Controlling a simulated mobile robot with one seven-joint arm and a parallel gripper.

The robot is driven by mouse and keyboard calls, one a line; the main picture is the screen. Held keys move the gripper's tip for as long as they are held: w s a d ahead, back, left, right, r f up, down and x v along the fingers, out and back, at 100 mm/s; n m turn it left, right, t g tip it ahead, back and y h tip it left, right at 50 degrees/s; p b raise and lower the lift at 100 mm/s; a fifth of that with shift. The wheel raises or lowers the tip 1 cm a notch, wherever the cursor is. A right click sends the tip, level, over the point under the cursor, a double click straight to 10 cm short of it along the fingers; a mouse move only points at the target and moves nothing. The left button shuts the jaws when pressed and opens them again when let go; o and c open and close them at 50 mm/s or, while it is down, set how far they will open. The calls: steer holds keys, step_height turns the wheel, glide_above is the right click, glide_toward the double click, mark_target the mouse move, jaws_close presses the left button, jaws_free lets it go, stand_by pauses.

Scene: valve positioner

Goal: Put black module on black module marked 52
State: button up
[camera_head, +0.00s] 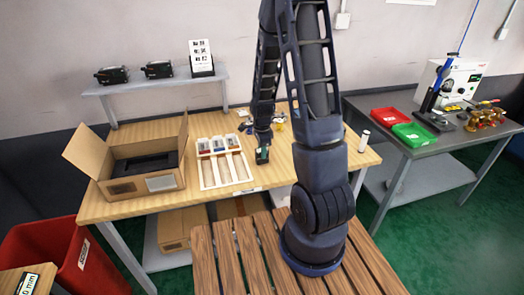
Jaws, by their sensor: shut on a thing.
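My gripper (263,148) points down over the wooden table, just right of the white sorting tray. It is shut on a small dark piece (262,157) with a pale greenish patch, which I take to be the black module. The piece is too small to show detail, and I cannot tell whether it touches the table. Two black devices, one at the left (112,75) and one beside it (157,69), stand on the raised shelf. No mark 52 is readable, so I cannot tell which thing is the module marked 52.
An open cardboard box (123,190) with a black insert stands at the table's left. The white tray (209,181) holds small coloured parts at its back. Small parts (279,119) lie behind my gripper. A white cylinder (364,141) stands at the table's right edge.

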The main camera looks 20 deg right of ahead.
steer(key=shift+f, duration=0.15)
steer(key=o, duration=1)
steer(key=s+d+r+n+t, duration=0.1)
steer(key=s+r+n, duration=0.4)
steer(key=r, duration=0.8)
steer(key=s+d+r+n+t, duration=0.1)
steer(key=s+r+n, duration=0.3)
steer(key=r, duration=1)
steer(key=s+r+n+t, duration=0.1)
steer(key=s+r+n, duration=0.1)
steer(key=s+n, duration=0.1)
steer(key=s+r+n, duration=0.2)
steer(key=s+n, duration=0.1)
steer(key=s, duration=0.2)
steer(key=s+d+r+n+t, duration=0.1)
steer(key=s+r+n, duration=0.1)
steer(key=s+n, duration=0.1)
steer(key=shift+s+r+t, duration=0.3)
steer(key=shift+s+r, duration=0.1)
steer(key=shift+s, duration=0.15)
steer(key=shift+o, duration=0.4)
